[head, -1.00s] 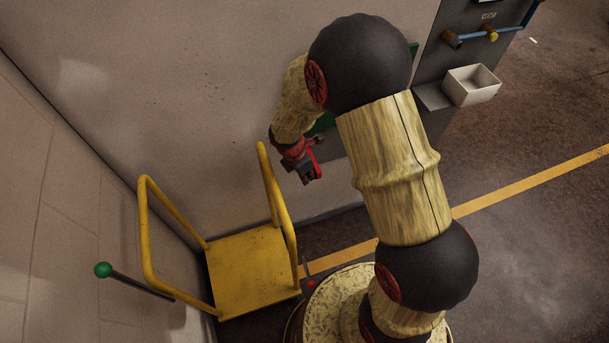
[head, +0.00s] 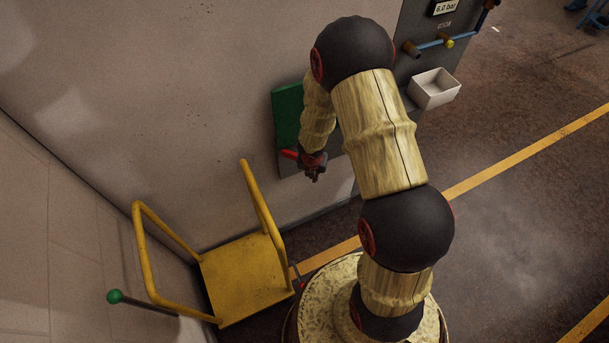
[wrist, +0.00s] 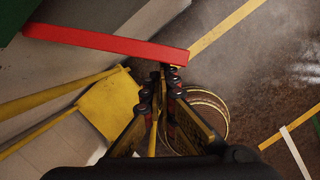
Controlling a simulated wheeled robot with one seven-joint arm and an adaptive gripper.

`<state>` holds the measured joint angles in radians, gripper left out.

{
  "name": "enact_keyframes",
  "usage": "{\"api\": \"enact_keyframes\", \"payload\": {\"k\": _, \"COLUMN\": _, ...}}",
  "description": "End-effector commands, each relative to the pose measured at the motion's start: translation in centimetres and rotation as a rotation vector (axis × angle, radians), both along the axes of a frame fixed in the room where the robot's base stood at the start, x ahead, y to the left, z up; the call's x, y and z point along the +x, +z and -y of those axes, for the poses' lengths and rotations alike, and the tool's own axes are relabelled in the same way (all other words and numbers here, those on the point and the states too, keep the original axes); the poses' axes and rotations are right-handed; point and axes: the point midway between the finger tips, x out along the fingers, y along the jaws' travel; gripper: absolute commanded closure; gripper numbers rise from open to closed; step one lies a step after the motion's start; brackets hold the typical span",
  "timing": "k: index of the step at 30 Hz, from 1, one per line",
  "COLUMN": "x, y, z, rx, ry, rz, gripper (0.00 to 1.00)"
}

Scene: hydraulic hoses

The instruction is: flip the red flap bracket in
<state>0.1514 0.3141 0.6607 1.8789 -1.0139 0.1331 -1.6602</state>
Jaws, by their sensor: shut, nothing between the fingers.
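The red flap bracket (wrist: 105,41) is a long flat bar across the upper left of the wrist view. It runs from beside a green panel to a free end near my fingertips. In the head view a short red part of it (head: 289,154) shows left of my gripper, low by the green panel (head: 288,113); my arm hides the rest. My gripper (head: 313,176) points down there. In the wrist view my gripper (wrist: 169,74) is shut and empty, its tips just below the bar's free end. I cannot tell whether they touch.
A yellow cart (head: 245,278) with upright rails stands left of my base by the wall. A green-knobbed lever (head: 114,297) is further left. A grey panel with pipes (head: 430,45) and a white bin (head: 434,89) are at upper right. The floor on the right is open.

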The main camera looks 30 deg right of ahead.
Motion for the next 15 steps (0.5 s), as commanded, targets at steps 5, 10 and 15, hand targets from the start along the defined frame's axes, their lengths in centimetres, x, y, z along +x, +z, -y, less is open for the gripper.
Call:
{"api": "enact_keyframes", "payload": {"k": 5, "x": 1.2, "y": 0.6, "z": 2.3, "rx": 0.001, "ry": 0.164, "rz": -0.002, "gripper": 1.0}}
{"api": "enact_keyframes", "payload": {"k": 10, "x": 2.6, "y": 0.6, "z": 4.0, "rx": 0.001, "ry": 0.313, "rz": -0.002, "gripper": 1.0}}
{"api": "enact_keyframes", "payload": {"k": 15, "x": 3.9, "y": 0.5, "z": 5.1, "rx": 0.001, "ry": 0.429, "rz": -0.001, "gripper": 1.0}}
